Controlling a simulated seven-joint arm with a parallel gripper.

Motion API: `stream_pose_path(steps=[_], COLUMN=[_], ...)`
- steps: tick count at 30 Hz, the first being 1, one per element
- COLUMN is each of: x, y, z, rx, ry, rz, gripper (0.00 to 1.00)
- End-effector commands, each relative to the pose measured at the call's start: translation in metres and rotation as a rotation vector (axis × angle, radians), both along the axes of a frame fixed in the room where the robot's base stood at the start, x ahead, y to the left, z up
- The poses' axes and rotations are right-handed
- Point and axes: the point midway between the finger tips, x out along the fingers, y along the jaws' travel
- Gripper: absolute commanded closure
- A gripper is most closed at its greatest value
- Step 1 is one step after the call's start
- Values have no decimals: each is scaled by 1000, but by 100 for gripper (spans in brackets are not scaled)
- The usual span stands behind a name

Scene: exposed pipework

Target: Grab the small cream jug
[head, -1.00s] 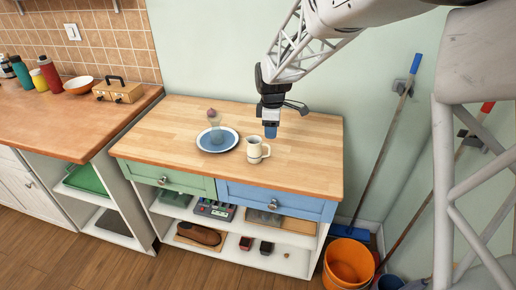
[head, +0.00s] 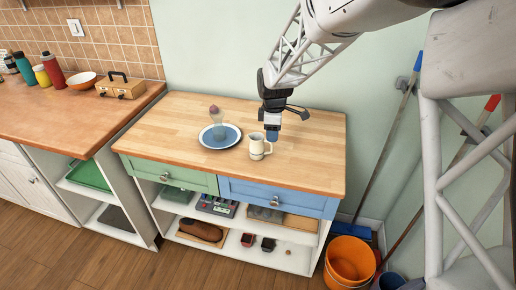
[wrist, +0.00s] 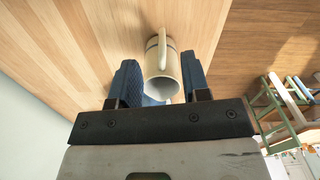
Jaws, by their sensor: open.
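The small cream jug (head: 257,147) stands upright on the wooden top of the low cabinet, to the right of a blue plate. In the wrist view the jug (wrist: 162,75) shows its handle, a dark band and its open mouth, between and beyond the two blue fingertips. My gripper (head: 272,133) is open, just behind and to the right of the jug in the head view. In the wrist view its fingers (wrist: 158,85) are spread with nothing gripped. I cannot tell whether a finger touches the jug.
The blue plate (head: 206,139) has a clear glass-like item (head: 216,121) with a reddish round thing at its top. The wooden cabinet top (head: 310,160) is clear to the right. An orange bucket (head: 350,262) and long-handled tools stand on the floor at right.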

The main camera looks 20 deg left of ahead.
Motion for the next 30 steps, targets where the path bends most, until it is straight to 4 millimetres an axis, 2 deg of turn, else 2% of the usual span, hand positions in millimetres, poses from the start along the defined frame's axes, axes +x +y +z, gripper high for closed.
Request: stream_pose_path(steps=[8,21,30], x=[0,-2,-1], y=[0,1,1], z=[-6,-49,-52], rx=[0,0,0], ry=[1,0,-1], rz=[0,0,0], gripper=[57,57,57])
